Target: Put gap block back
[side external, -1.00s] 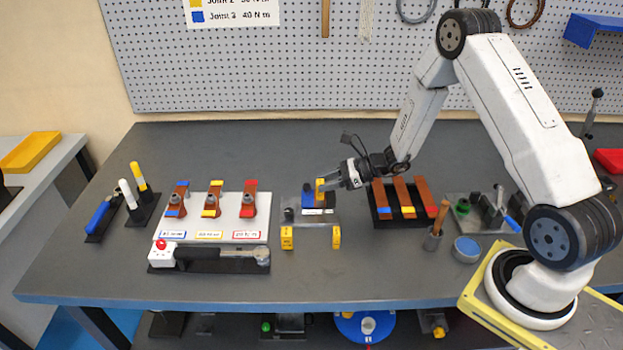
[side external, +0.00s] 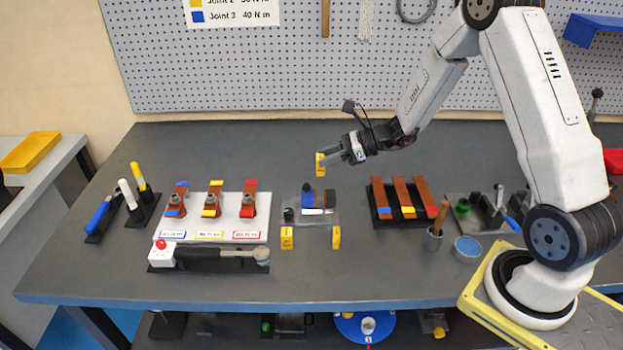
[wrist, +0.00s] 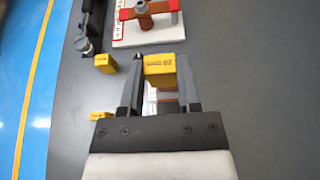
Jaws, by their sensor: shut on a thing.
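My gripper (side external: 325,158) is shut on a yellow gap block (side external: 320,168), held in the air above and behind the bender fixture (side external: 322,219). In the wrist view the held gap block (wrist: 160,66) sits between the two dark fingers of my gripper (wrist: 161,70) and shows a dark printed mark. Two other yellow blocks stand at the front of the fixture, a left one (side external: 287,238) and a right one (side external: 336,237). In the wrist view, one yellow block (wrist: 105,63) and another (wrist: 101,115) lie left of my gripper.
The fixture carries a blue part (side external: 308,195) and a copper bar (side external: 325,198). A white board (side external: 210,227) with colour-marked joints is at left, with a torque wrench (side external: 225,256) in front. A black rack (side external: 401,218) of copper bars stands at right. The table behind is clear.

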